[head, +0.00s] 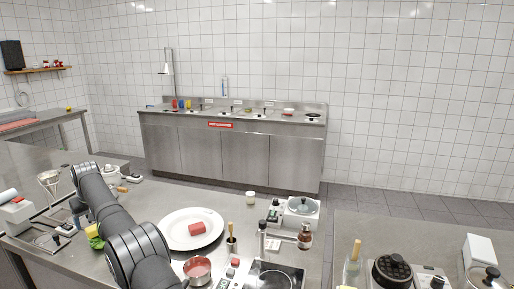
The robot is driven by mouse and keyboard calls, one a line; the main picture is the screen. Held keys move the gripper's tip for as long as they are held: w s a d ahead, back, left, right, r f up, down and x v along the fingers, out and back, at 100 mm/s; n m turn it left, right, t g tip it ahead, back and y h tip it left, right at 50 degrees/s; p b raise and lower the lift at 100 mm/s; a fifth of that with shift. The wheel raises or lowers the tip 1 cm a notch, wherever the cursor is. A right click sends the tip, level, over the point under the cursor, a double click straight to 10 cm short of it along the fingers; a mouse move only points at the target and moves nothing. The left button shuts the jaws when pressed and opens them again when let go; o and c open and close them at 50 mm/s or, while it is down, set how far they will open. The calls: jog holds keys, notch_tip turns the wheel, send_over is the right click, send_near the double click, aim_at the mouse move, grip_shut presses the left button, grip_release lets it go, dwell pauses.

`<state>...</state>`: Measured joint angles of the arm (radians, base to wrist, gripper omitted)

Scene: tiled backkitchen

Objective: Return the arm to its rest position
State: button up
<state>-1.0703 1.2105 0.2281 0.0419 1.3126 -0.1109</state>
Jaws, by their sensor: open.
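My dark grey arm (108,210) rises from the bottom of the head view and reaches up and left over the steel counter (140,190). Its large rounded joint (140,250) is near the bottom edge, and a smaller joint (84,170) is at the far end of the link. I cannot make out my gripper or its fingertips. Nothing held by the arm can be seen.
A white plate (175,236) with a red block (197,228) lies right of the arm. A yellow-green sponge (94,236) and small items crowd the left.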

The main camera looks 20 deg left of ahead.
jog(key=w+d+r, duration=0.6)
jog(key=d+r, duration=0.1)
jog(key=d, duration=0.3)
jog(key=s+d+f+n, duration=0.2)
jog(key=d, duration=0.7)
jog(key=s+d+f+n+g, duration=0.1)
jog(key=s+d+f+n, duration=0.1)
jog(key=d, duration=0.7)
jog(key=s+d+f+n+g, duration=0.1)
jog(key=s+d, duration=0.3)
jog(key=d, duration=0.5)
jog(key=shift+d+f+n, duration=0.15)
jog(key=shift+f+n, duration=0.25)
jog(key=shift+f, duration=0.4)
jog(key=shift+w+d+r+y, duration=0.1)
jog(key=shift+y, duration=0.2)
jog(key=w+a+r+m, duration=0.1)
jog(key=w+a+r, duration=0.1)
jog(key=a, duration=0.5)
jog(key=w+a+r+m+t, duration=0.1)
jog(key=w+a+r+m, duration=0.1)
jog(key=w+a, duration=0.3)
jog(key=shift+a+r, duration=0.35)
jog(key=shift+a, duration=1.05)
jog(key=shift+w, duration=0.1)
